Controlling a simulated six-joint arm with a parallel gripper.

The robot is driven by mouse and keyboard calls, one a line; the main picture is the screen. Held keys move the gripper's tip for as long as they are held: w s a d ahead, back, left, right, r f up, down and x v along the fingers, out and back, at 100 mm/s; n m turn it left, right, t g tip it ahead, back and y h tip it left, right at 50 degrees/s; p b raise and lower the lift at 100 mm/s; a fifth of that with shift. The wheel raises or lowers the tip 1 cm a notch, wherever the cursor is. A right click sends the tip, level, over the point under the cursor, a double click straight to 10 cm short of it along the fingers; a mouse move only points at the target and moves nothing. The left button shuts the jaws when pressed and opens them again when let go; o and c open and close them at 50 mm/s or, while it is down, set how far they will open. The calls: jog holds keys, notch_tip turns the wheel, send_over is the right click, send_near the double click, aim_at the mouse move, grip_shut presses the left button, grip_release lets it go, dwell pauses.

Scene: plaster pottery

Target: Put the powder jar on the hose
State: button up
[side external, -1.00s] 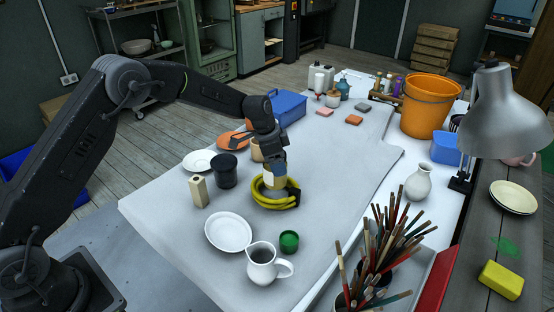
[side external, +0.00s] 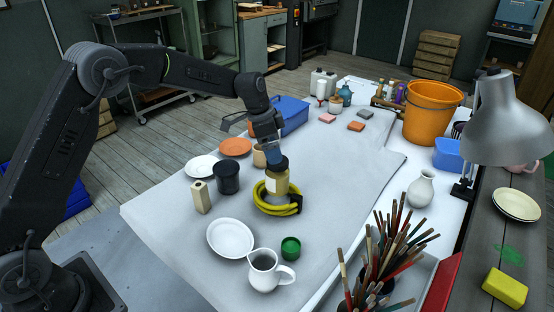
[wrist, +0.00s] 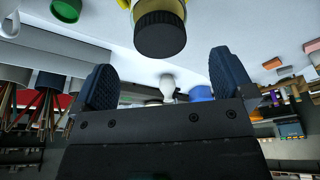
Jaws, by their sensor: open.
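The powder jar (side external: 277,182) has a pale body with a white label and a black lid. It stands upright at the coiled yellow hose (side external: 270,208) on the white-covered table; I cannot tell whether its base rests on the coils or inside the ring. My gripper (side external: 272,152) is open just above the lid, holding nothing. In the wrist view the open fingers of my gripper (wrist: 162,60) stand to either side, with the powder jar's black lid (wrist: 160,35) beyond them, apart from both. The hose's dark end piece shows at its right.
A white plate (side external: 230,238), white jug (side external: 266,270) and green pot (side external: 291,247) are in front.

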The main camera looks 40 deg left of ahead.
jog(key=shift+v, duration=2.3)
jog(key=s+d+r+n+t+y, duration=0.1)
jog(key=s+r+n, duration=0.3)
jog(key=s+r, duration=0.9)
jog(key=s+f+n+t, duration=0.1)
jog(key=s+f+n, duration=0.1)
jog(key=s, duration=0.9)
jog(key=s+f+n+t+y, duration=0.1)
jog(key=s+f+n, duration=0.1)
jog(key=s, duration=0.9)
jog(key=shift+d+f+n, duration=0.2)
jog(key=shift+n, duration=0.2)
